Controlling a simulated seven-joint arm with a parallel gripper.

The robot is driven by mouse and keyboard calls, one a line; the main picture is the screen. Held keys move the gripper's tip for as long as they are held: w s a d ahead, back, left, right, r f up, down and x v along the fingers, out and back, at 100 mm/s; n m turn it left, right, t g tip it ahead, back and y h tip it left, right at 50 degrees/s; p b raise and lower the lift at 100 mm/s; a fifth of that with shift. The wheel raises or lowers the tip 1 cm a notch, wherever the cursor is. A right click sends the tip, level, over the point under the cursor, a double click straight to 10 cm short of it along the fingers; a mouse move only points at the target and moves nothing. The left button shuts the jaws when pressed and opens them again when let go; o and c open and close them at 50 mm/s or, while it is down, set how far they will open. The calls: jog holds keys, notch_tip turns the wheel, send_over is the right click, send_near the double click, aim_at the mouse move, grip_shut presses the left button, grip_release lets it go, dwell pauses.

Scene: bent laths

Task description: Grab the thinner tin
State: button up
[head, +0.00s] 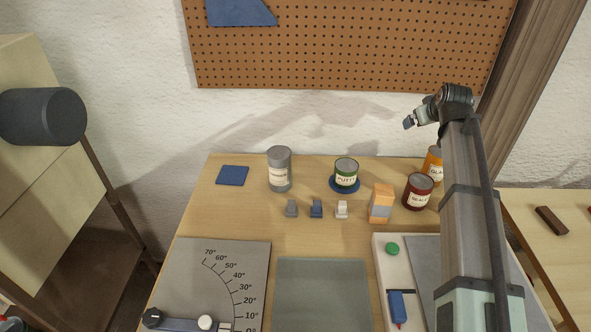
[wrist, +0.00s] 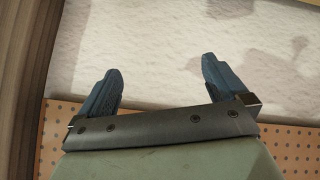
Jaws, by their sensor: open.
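A grey tin (head: 279,170) with a pale label stands upright at the back of the table, left of the other tins; its lettering is too small to read surely. It looks taller and slimmer than the green tin (head: 345,174), whose label reads PUTTY and which stands on a blue round base. A red tin (head: 418,192) and an orange tin (head: 433,163) stand further right, the orange one partly hidden. My gripper (head: 409,123) is raised above the table's back right, well away from the grey tin. In the wrist view my gripper (wrist: 160,72) is open and empty, facing the wall.
Small clamp-like blocks (head: 316,209) stand in front of the tins, beside an orange-and-grey carton (head: 381,203). A blue square (head: 232,175) lies left of the grey tin. An angle board (head: 215,265) and a grey-green mat (head: 322,290) lie nearer. A pegboard (head: 340,50) hangs behind.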

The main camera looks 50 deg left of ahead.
jog(key=s+a+r+n+g, duration=0.1)
jog(key=s+a+g, duration=0.1)
jog(key=s+a, duration=0.5)
jog(key=s+a+n+g, duration=0.1)
jog(key=s+a, duration=0.4)
jog(key=s, duration=0.5)
jog(key=n+g+h, duration=0.2)
jog(key=n+g, duration=0.1)
jog(key=g, duration=0.1)
send_near(279, 153)
jog(key=shift+t, duration=0.3)
jog(key=x, duration=0.4)
jog(key=s+x, duration=0.1)
jog(key=x, duration=0.1)
jog(key=shift+f, duration=0.35)
jog(key=shift+w+x, duration=0.15)
jog(key=shift+x, duration=1.35)
jog(key=shift+w+x, duration=0.15)
jog(key=shift+x, duration=1.35)
jog(key=shift+a, duration=0.1)
jog(key=shift+r, duration=0.1)
jog(key=shift+c, duration=0.3)
jog(key=c, duration=1.2)
jog(key=shift+y, duration=0.3)
